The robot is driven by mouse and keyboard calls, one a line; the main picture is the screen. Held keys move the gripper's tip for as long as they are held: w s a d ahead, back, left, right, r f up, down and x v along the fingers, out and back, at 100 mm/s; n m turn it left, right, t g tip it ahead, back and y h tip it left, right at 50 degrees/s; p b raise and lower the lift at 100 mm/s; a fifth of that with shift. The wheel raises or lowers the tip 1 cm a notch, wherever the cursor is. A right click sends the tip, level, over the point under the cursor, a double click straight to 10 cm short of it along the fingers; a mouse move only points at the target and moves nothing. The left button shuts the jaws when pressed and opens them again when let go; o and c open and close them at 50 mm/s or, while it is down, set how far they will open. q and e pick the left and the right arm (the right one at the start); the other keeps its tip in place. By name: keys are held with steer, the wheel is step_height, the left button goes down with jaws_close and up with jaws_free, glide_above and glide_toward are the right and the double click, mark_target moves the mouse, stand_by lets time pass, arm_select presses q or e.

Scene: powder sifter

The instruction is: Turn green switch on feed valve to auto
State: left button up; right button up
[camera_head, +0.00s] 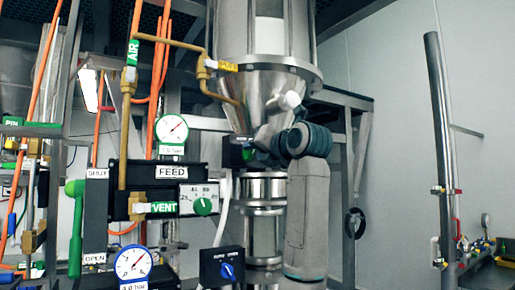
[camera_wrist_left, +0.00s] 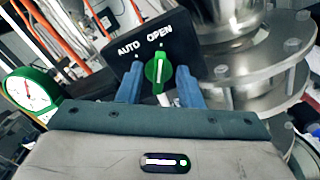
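The green switch (camera_wrist_left: 158,70) sits on a black panel (camera_wrist_left: 178,45) marked AUTO and OPEN in the left wrist view. Its white line stands nearly upright, pointing toward OPEN, with AUTO to the left. My left gripper (camera_wrist_left: 159,86) is open, with one blue finger on each side of the switch and visible gaps to it. In the head view, the black switch box (camera_head: 235,151) is below the steel cone, and my wrist largely covers the switch and fingers. My right gripper is not in view.
The steel hopper (camera_head: 265,75) and flanged pipe (camera_head: 265,190) stand close to the switch box. A FEED panel (camera_head: 198,196) with another green knob and a blue-knob box (camera_head: 222,266) are nearby. A green-rimmed gauge (camera_wrist_left: 30,92) is left of my gripper.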

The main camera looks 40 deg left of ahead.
arm_select(q)
jaws_close()
